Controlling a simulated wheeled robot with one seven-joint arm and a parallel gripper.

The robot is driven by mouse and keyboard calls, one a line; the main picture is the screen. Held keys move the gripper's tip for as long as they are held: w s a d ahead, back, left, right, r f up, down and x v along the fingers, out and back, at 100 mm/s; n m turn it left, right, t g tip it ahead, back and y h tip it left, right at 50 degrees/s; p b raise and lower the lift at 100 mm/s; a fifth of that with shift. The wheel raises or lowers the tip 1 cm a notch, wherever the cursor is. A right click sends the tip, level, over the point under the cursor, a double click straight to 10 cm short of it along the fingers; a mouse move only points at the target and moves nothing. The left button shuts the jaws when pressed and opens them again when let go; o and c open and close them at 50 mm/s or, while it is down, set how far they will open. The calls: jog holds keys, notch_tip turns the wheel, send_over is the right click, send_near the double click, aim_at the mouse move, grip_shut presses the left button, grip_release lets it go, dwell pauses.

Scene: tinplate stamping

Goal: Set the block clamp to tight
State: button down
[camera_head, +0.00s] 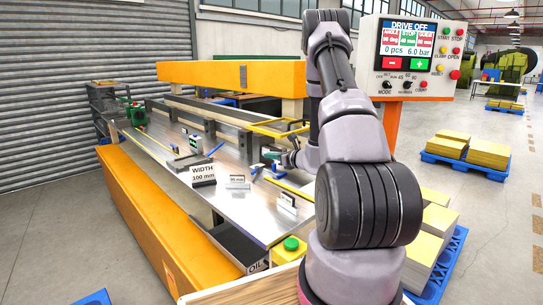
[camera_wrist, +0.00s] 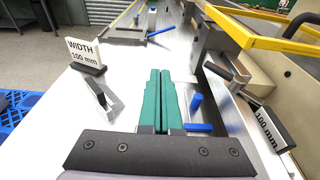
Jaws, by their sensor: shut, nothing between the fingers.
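My gripper (camera_wrist: 160,74) is shut, its two teal fingers together and empty, pointing forward over the bright metal table. In the head view my gripper (camera_head: 271,155) is small and partly hidden by my arm. A clamp lever with a blue grip (camera_wrist: 197,127) lies just right of the fingers, with a blue upright pin (camera_wrist: 195,104) beside it. I cannot tell whether the fingers touch them. Another blue-handled lever (camera_wrist: 161,31) lies farther ahead. Blue handles also show in the head view (camera_head: 256,172). No label marks which one is the block clamp, and its setting is not readable.
A "WIDTH 100 mm" sign (camera_wrist: 85,54) stands left of the fingers. A block labelled 100 mm (camera_wrist: 268,127) and a yellow guard bar (camera_wrist: 255,40) are at the right. The control panel (camera_head: 408,58) reads "DRIVE OFF".

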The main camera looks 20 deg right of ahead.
jog(key=s, duration=0.1)
jog(key=s+a, duration=0.2)
jog(key=shift+s+r, duration=0.3)
jog(key=shift+r, duration=0.1)
jog(key=s+a+r+n+g+y, duration=0.2)
jog(key=a+r+n+y, duration=0.15)
jog(key=a+r, duration=0.3)
jog(key=s+a+r+n+g+y, duration=0.2)
jog(key=s+a+r+n+y, duration=0.1)
jog(key=a+r+n, duration=0.3)
jog(key=s+a+r+n+g, duration=0.6)
jog(key=s+a+r, duration=0.1)
jog(key=s, duration=0.2)
jog(key=s+r+n+g+h, duration=0.1)
jog(key=s+r+n+h, duration=0.1)
jog(key=s+n, duration=0.3)
jog(key=s+r+n+h, duration=0.2)
jog(key=s+h, duration=0.1)
jog(key=s, duration=0.3)
jog(key=s+d+r+n+t+h, duration=0.3)
jog(key=s+d+r+n+h, duration=0.2)
jog(key=s+d, duration=0.1)
jog(key=shift+s+d, duration=0.2)
jog(key=shift+d, duration=0.3)
